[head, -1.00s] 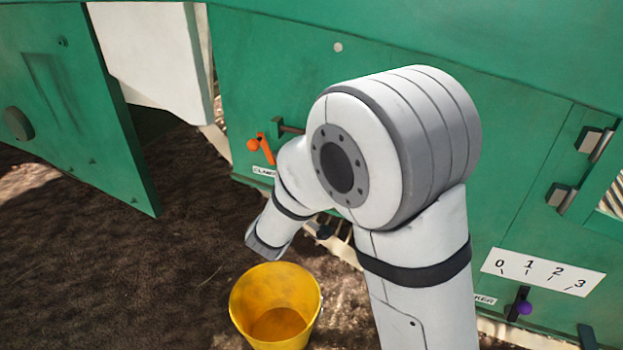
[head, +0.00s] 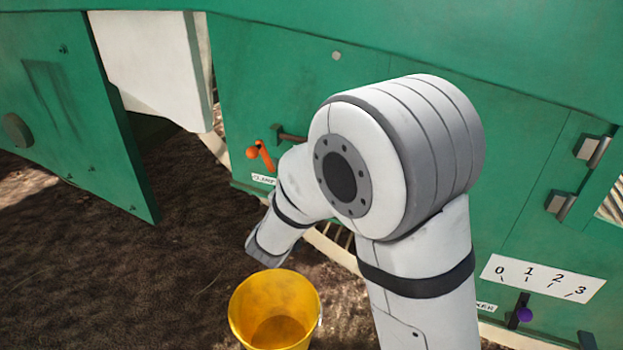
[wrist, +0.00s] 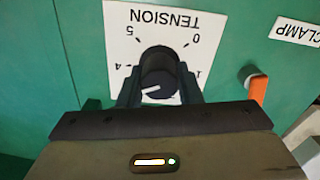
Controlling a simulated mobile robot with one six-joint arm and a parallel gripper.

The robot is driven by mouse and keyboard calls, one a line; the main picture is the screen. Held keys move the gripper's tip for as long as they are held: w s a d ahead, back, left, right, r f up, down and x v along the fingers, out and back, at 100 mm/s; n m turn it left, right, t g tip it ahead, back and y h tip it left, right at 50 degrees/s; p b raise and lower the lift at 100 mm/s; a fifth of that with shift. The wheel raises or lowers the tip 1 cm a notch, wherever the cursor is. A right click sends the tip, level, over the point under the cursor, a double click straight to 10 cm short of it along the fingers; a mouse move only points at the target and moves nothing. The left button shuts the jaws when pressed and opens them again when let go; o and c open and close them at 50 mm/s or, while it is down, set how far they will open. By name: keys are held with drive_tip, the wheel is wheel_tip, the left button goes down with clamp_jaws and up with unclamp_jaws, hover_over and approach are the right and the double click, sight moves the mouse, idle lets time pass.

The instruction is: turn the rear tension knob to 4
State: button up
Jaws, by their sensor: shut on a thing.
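In the wrist view the black tension knob (wrist: 158,60) sits on a white TENSION scale plate (wrist: 118,30), which appears upside down. My gripper (wrist: 160,86) is shut on the knob, one finger on each side. The knob's white pointer line points left and slightly down in the picture, a little below the printed 4. The lower part of the scale is hidden by my gripper. In the head view my arm hides the knob and the gripper.
An orange clamp lever (head: 265,158) is close by; it shows right of the knob in the wrist view (wrist: 256,84). A yellow bucket (head: 240,325) stands on the soil below my arm. An open green door (head: 95,120) is at left. A purple-tipped lever (head: 524,314) is at right.

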drive_tip(key=shift+f+m, duration=0.1)
drive_tip(key=shift+m, duration=1.5)
drive_tip(key=o, duration=1)
drive_tip(key=shift+c, duration=0.2)
drive_tip(key=p+v, duration=0.1)
drive_tip(key=v, duration=0.6)
drive_tip(key=shift+s+p, duration=0.3)
drive_tip(key=shift+s, duration=0.1)
drive_tip(key=shift+a, duration=0.1)
